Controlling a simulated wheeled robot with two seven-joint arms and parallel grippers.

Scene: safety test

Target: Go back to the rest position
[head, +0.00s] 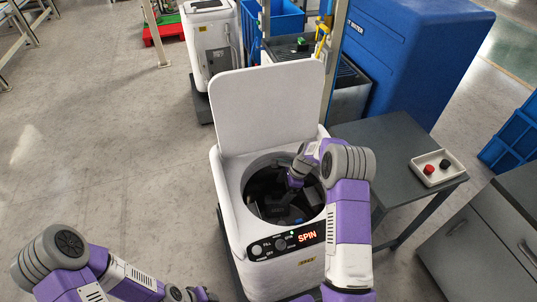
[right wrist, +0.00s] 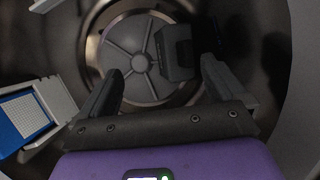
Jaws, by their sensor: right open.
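A white top-loading washing machine (head: 228,200) stands in front of me with its lid (head: 270,105) raised. Its panel display (head: 307,237) reads SPIN. My right arm reaches over the rim, and my right gripper is down inside the drum. In the right wrist view my right gripper (right wrist: 162,72) is open, its fingers apart above the drum floor with a round ribbed disc (right wrist: 135,55). A dark blocky thing (right wrist: 180,52) shows beyond the fingers; I cannot tell what it is. My left gripper (head: 198,295) is low at the bottom edge, partly cut off, its jaws unclear.
A grey table (head: 385,150) on the right holds a white tray (head: 422,177) with a red and a black button. A blue tank (head: 410,60), another white machine (head: 212,45) and blue crates (head: 515,135) stand around. The floor at left is clear. A blue-and-white thing (right wrist: 22,122) lies left in the wrist view.

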